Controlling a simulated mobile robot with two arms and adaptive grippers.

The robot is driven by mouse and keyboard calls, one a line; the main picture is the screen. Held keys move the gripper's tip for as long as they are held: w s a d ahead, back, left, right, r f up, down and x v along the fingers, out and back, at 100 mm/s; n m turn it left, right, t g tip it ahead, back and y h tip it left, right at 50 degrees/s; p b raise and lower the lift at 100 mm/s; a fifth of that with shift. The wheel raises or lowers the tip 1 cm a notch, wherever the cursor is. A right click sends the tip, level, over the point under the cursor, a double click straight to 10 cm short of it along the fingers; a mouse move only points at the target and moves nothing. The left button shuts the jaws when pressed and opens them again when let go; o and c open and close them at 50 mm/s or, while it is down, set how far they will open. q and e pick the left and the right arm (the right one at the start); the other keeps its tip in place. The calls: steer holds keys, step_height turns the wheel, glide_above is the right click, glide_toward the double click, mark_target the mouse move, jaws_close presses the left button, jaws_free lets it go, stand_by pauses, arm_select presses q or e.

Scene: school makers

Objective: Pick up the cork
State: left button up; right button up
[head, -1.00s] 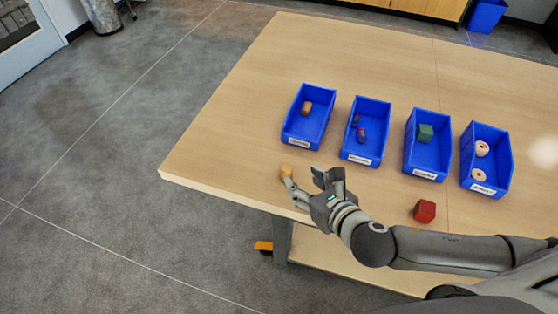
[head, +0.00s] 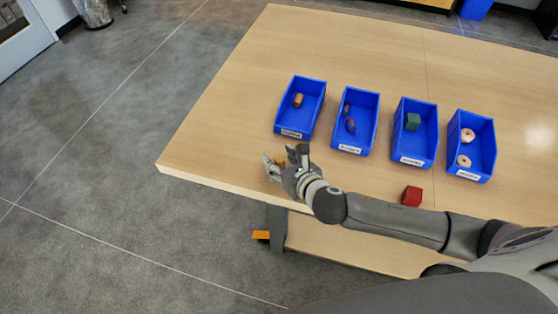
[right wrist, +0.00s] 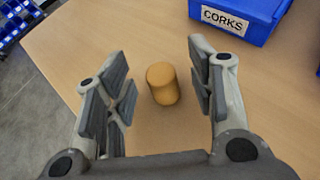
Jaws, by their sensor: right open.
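In the head view the cork (head: 280,161) is mostly hidden by my right gripper (head: 286,157). A blue bin labelled CORKS (right wrist: 245,15) stands just beyond; in the head view this bin (head: 284,119) holds another brown cork (head: 298,101). My left gripper is not in view.
A red cube (head: 412,196) lies near my right forearm. The table's (head: 215,130) left side is clear.

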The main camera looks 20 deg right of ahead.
steer(key=shift+s, duration=0.1)
steer(key=c, duration=0.7)
steer(key=shift+c, duration=0.3)
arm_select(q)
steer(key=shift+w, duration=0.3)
arm_select(e)
steer(key=shift+r, duration=0.1)
